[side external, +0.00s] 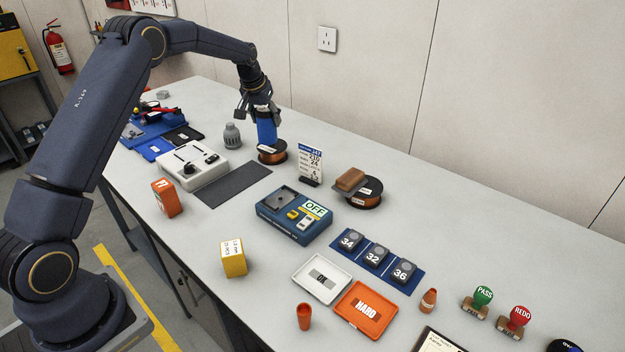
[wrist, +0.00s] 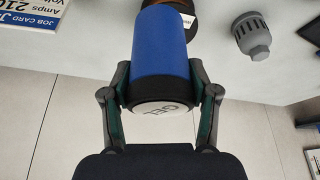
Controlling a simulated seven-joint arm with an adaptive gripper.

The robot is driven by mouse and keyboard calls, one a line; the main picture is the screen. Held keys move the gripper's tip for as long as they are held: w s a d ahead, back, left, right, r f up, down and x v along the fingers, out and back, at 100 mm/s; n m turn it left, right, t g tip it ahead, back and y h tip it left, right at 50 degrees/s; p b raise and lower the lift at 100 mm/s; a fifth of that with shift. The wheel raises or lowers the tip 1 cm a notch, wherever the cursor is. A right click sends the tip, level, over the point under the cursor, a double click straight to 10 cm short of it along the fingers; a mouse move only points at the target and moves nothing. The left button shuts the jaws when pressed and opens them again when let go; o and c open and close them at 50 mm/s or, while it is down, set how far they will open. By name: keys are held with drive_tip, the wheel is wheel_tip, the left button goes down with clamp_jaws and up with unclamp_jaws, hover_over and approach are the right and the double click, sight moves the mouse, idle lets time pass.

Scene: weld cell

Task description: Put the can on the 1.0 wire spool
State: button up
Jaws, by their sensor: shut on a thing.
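A blue can (side external: 267,132) is held upright by my gripper (side external: 262,112). In the wrist view the blue can (wrist: 160,55) sits between the two fingers, its lid lettered GEL. A copper wire spool (side external: 272,155) lies flat on the bench directly below the can; the can's lower end meets its top in the side view, but I cannot tell whether it rests on it. The spool's label is too small to read there. A second wire spool (side external: 370,198) lies farther right, with a brown block partly over it.
A grey ribbed cylinder (side external: 232,136) stands just left of the can. A job card (side external: 311,163) stands to the right. A white device (side external: 192,163) and a dark mat (side external: 232,185) lie in front. Bench is clear behind the spools.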

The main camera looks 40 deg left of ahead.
sight(270, 130)
drive_tip(key=shift+w+a+f, duration=0.15)
drive_tip(key=shift+w+f, duration=0.5)
drive_tip(key=shift+f, duration=1.6)
drive_tip(key=o, duration=1.5)
drive_tip(key=shift+f, duration=0.15)
